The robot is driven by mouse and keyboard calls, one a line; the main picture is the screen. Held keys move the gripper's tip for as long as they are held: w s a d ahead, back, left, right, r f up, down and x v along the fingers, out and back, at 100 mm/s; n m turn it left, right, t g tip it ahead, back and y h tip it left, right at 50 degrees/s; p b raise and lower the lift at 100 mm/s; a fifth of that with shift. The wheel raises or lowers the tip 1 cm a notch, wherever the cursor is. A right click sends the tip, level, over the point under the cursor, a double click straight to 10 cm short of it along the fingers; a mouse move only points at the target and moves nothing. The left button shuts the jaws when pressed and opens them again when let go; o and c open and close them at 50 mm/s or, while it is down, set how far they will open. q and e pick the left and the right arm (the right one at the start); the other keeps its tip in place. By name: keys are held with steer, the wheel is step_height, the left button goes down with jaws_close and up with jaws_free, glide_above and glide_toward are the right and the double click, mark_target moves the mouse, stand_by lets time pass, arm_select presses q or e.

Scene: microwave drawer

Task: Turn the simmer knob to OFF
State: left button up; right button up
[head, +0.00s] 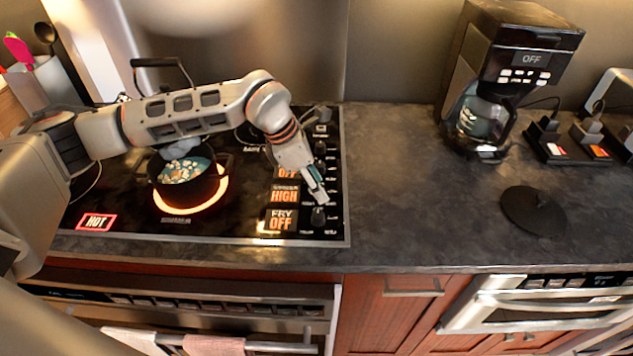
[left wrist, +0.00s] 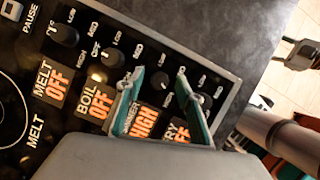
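The simmer display (head: 285,194) reads HIGH; it also shows in the left wrist view (left wrist: 141,122). The simmer knob (left wrist: 159,82) is a dark round knob in the row along the cooktop's right side. My left gripper (head: 317,193) is over this row, pointing down. In the left wrist view its two teal-padded fingers (left wrist: 161,76) are apart, with the simmer knob showing between them and a gap on each side. I cannot tell how far above the panel the tips are. In the head view the gripper hides the knob. A pale gripper-like part, probably my right gripper (left wrist: 300,56), shows at the upper right.
The boil knob (left wrist: 112,57) and the melt knob (left wrist: 65,34) sit beside it. The fry knob (head: 318,216) is nearer the front. A pot (head: 187,190) stands on a glowing burner under my left arm.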

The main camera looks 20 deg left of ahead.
arm_select(q)
jaws_close()
